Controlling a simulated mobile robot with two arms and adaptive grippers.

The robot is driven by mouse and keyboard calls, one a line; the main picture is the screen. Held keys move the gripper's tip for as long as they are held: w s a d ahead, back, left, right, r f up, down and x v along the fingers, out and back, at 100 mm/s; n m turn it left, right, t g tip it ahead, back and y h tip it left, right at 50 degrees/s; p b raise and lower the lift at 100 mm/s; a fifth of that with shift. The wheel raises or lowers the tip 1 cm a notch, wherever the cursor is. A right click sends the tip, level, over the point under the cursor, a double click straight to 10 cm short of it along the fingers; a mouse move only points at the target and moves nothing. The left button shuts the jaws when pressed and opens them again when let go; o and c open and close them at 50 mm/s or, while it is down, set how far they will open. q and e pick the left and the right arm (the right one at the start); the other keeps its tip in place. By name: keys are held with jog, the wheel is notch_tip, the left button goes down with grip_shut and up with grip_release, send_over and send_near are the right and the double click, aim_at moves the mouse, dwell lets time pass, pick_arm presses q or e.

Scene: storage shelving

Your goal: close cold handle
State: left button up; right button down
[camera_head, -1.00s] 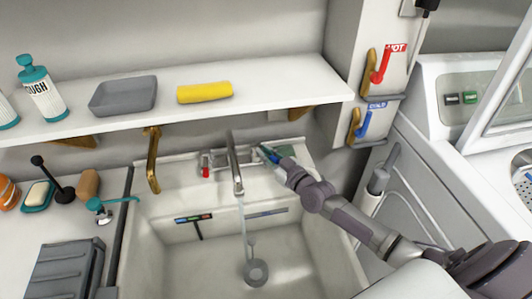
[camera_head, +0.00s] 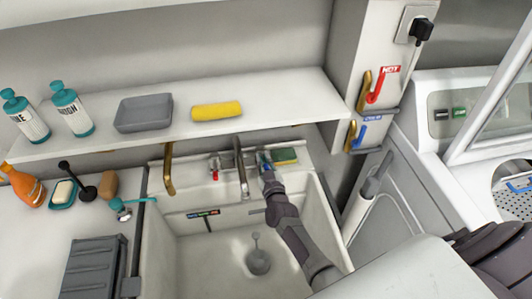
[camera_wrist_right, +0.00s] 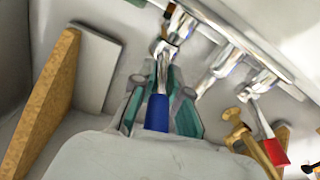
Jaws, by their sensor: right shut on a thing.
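The sink tap's spout (camera_head: 241,172) stands at the back of the white sink (camera_head: 190,250). Its cold handle, a metal lever with a blue end (camera_wrist_right: 157,112), is between the fingers of my right gripper (camera_wrist_right: 158,85) in the wrist view. In the head view my right gripper (camera_head: 267,168) is at the tap's right side, shut on that handle and largely hiding it. The red hot handle (camera_head: 214,175) is on the tap's left side; it also shows in the wrist view (camera_wrist_right: 275,150). No water stream is visible under the spout. My left gripper is out of view.
A sponge (camera_head: 285,156) lies behind the sink, right of my gripper. A shelf (camera_head: 290,105) with a grey tray (camera_head: 144,113) and yellow roll (camera_head: 217,110) overhangs the tap.

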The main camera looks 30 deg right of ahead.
jog(key=shift+w+r+h, duration=0.1)
jog(key=shift+r+h, duration=0.1)
jog(key=shift+h, duration=0.1)
jog(key=c, duration=1.2)
grip_release()
jog(key=shift+a+f, duration=0.1)
jog(key=shift+f, duration=0.05)
jog(key=v, duration=1.2)
